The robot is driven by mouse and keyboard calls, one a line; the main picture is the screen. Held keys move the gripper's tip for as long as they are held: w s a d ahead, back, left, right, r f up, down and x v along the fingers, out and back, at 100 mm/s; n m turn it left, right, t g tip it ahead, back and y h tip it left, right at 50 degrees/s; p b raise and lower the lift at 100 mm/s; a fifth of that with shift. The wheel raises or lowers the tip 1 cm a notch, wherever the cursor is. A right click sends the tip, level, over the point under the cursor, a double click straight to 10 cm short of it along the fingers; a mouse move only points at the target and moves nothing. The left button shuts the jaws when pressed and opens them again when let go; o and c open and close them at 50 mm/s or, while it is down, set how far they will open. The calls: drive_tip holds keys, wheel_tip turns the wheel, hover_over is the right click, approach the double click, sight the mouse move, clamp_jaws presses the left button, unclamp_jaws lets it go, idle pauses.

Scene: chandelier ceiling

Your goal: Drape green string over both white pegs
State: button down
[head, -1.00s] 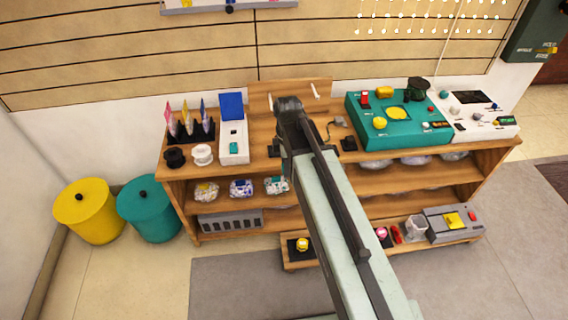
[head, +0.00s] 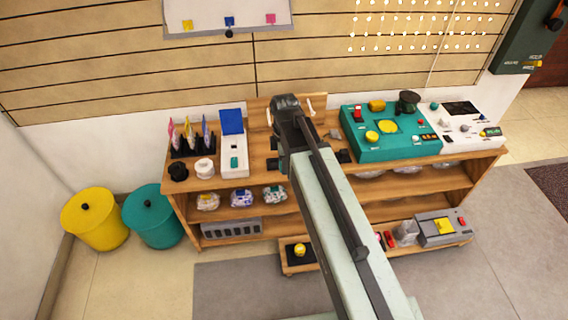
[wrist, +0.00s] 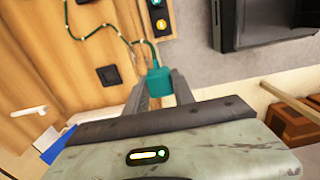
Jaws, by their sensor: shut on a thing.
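My gripper (wrist: 158,95) is shut on a teal block (wrist: 160,80) at the end of the green string (wrist: 123,39). The string has pale bands and curves away up and left over the wood in the wrist view. One white peg (wrist: 28,112) shows at the left of the wrist view, apart from the string. In the head view my gripper (head: 287,108) is in front of the upright wooden board (head: 258,104), and a white peg (head: 309,104) shows just right of it. A pale sliver at its left may be the other peg; my arm hides much there.
The wooden shelf (head: 262,176) holds a teal panel (head: 352,143) and a white panel (head: 487,140) at right. A white box with a blue lid (head: 231,122) and several spools stand at left. Yellow (head: 97,222) and teal (head: 152,220) bins stand on the floor.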

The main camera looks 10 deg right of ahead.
drive_tip(key=w+d+r+p, duration=0.4)
drive_tip(key=w+d, duration=0.3)
drive_tip(key=w, duration=0.2)
drive_tip(key=w+d+r+p, duration=0.4)
drive_tip(key=w+d, duration=0.2)
drive_tip(key=w, duration=0.3)
drive_tip(key=shift+d, duration=0.4)
drive_tip(key=shift+w, duration=0.15)
idle(0.3)
drive_tip(key=w+d, duration=0.6)
drive_tip(key=d, duration=0.1)
drive_tip(key=shift+d+r+p, duration=0.25)
drive_tip(key=shift+r+p, duration=0.05)
drive_tip(key=shift+p, duration=0.05)
idle(0.3)
